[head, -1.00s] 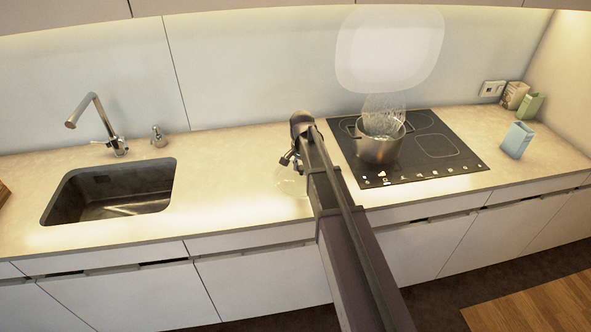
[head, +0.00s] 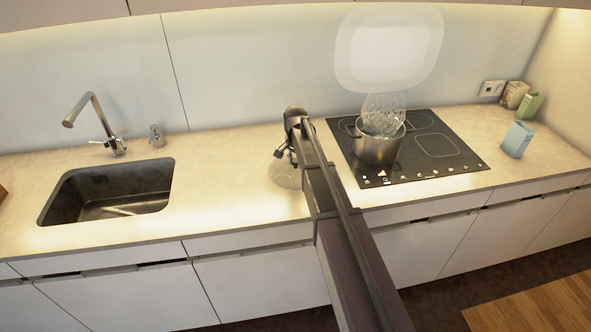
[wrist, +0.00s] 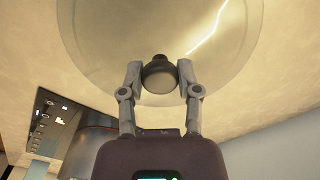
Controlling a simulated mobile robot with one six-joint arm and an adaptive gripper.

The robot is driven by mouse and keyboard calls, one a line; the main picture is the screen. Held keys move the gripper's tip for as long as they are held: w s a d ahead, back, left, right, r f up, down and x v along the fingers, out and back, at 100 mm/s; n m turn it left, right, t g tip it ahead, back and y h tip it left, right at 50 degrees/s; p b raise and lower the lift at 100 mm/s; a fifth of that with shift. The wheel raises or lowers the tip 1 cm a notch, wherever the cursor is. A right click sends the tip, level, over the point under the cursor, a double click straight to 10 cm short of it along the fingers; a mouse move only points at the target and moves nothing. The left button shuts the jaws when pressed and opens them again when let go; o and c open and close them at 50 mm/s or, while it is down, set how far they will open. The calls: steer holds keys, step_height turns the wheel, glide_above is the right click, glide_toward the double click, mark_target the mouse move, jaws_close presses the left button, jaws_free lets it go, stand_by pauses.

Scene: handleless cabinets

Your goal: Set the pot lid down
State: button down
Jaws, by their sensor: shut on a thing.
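The pot lid (head: 285,175) is a clear glass disc over the bare counter between sink and hob, partly hidden by my arm in the head view. In the wrist view the lid (wrist: 105,45) fills the top, with its dark round knob (wrist: 158,74) between my fingers. My gripper (wrist: 161,78) is shut on that knob; in the head view my gripper (head: 284,152) is at the arm's end. I cannot tell whether the lid touches the counter. The steel pot (head: 376,146) stands uncovered on the hob, with steam rising.
The black hob (head: 438,147) lies right of my arm. The sink (head: 108,192) and tap (head: 95,125) are on the left. Several small cartons, one a blue carton (head: 516,139), stand at the far right. The counter (head: 225,180) between sink and lid is clear.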

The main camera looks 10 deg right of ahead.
mark_target(296, 167)
steer(key=shift+f+b, duration=1.05)
steer(key=shift+f, duration=0.35)
steer(key=shift+f, duration=0.1)
steer(key=shift+c, duration=1.5)
jaws_free()
steer(key=shift+d, duration=0.1)
steer(key=shift+r, duration=0.2)
step_height(296, 167, up, 12)
steer(key=p, duration=1.2)
steer(key=s+n, duration=0.9)
steer(key=s, duration=1.9)
steer(key=shift+s, duration=0.4)
